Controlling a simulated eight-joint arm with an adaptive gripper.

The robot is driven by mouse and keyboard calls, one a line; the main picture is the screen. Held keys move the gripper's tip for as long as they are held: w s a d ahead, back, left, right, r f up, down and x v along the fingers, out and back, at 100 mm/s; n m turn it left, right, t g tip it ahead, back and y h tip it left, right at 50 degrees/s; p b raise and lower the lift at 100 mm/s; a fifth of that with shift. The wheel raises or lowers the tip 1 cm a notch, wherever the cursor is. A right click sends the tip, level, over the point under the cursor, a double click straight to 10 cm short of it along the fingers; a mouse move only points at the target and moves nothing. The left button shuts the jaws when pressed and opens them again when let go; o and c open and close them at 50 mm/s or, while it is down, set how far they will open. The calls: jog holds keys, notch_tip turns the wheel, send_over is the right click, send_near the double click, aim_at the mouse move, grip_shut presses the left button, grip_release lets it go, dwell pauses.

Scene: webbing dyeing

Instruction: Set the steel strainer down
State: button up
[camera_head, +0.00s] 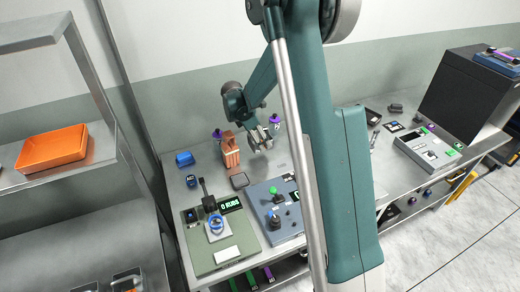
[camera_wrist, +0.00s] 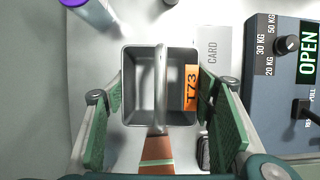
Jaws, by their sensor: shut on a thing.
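The steel strainer (camera_wrist: 132,108) is a grey square-sided basket with an upright loop handle and an orange T73 tag (camera_wrist: 191,88). In the wrist view it sits between the green-padded fingers of my gripper (camera_wrist: 168,115), which is shut on it. In the head view my gripper (camera_head: 262,139) is over the back part of the steel bench (camera_head: 178,187), with the small grey strainer at its fingers. I cannot tell whether the strainer's base touches the bench.
An orange tray (camera_head: 52,148) is on the left shelf.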

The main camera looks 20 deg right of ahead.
jog(key=shift+f, duration=0.85)
jog(key=shift+f, duration=0.1)
jog(key=shift+f, duration=1.75)
jog(key=shift+f, duration=0.15)
jog(key=o, duration=0.9)
jog(key=shift+o, duration=0.2)
jog(key=shift+v, duration=6.15)
